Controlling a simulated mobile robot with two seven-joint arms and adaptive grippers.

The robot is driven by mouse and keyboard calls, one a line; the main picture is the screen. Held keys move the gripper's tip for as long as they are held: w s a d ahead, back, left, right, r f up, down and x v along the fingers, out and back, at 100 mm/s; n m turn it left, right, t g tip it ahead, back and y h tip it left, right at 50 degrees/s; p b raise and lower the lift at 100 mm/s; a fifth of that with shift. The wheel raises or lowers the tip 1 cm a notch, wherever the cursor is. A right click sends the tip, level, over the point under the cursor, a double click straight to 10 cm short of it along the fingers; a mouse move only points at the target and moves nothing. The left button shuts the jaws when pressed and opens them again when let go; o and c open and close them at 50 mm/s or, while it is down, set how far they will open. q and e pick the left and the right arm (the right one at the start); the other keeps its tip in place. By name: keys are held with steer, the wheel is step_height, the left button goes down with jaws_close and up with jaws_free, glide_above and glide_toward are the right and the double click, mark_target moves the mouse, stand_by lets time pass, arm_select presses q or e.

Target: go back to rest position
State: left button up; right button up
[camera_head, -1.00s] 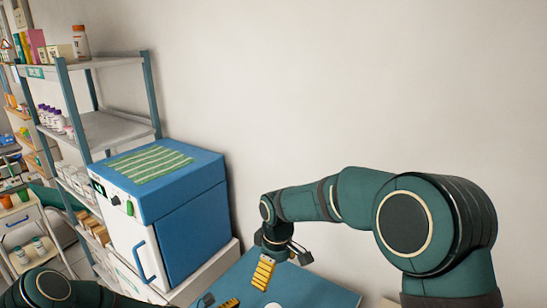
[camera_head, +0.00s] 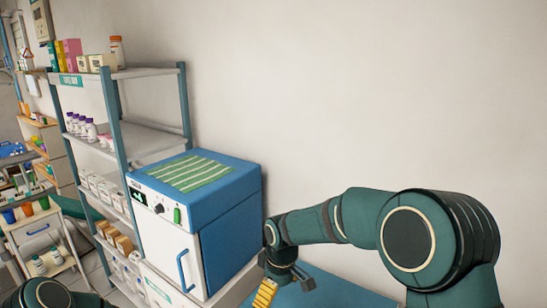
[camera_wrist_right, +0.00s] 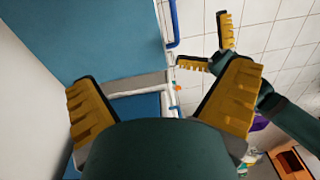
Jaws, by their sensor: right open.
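My right gripper (camera_head: 266,293) hangs at the bottom of the head view, beside the blue and white cabinet, with its yellow fingers partly cut off by the picture edge. In the right wrist view the right gripper (camera_wrist_right: 160,82) has its two yellow fingers wide apart with nothing between them. My left gripper (camera_wrist_right: 203,37) shows at the top of the wrist view, its yellow fingers spread and empty. In the head view only a link of my left arm shows at the bottom left corner; its gripper is out of that picture.
The blue and white cabinet (camera_head: 228,235) with a green striped cloth (camera_head: 188,170) on top stands close left of the right gripper. A shelf rack (camera_head: 150,140) with bottles and boxes is behind it. A blue surface (camera_head: 335,290) lies below the right arm.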

steer(key=s+d+f+m+y+b, duration=0.1)
steer(key=s+d+f+m, duration=0.15)
steer(key=f, duration=0.55)
steer(key=s+d+f+m+y+b, duration=0.1)
steer(key=s+d+f+m+b, duration=0.2)
steer(key=f, duration=0.5)
arm_select(q)
steer(key=s+f+m+y+b, duration=0.1)
steer(key=s+f+m+y, duration=0.3)
steer(key=s+m, duration=0.4)
steer(key=s+f+m+y, duration=0.4)
steer(key=s+m+y, duration=0.1)
steer(key=s+m, duration=0.3)
steer(key=shift+a+m+y+b, duration=0.3)
steer(key=shift+a+m+b, duration=0.1)
steer(key=shift+m, duration=0.2)
arm_select(e)
steer(key=s+d+f+m+t, duration=0.1)
steer(key=s+d+f+m, duration=0.1)
steer(key=s+f, duration=0.3)
steer(key=s+d+f+m+t+y, duration=0.1)
steer(key=s+d+f+m, duration=0.1)
steer(key=s+f+m, duration=0.3)
steer(key=s, duration=0.4)
steer(key=shift+d+f, duration=0.25)
steer(key=shift+d, duration=0.1)
arm_select(q)
steer(key=shift+s+d, duration=0.1)
arm_select(e)
steer(key=shift+s, duration=0.1)
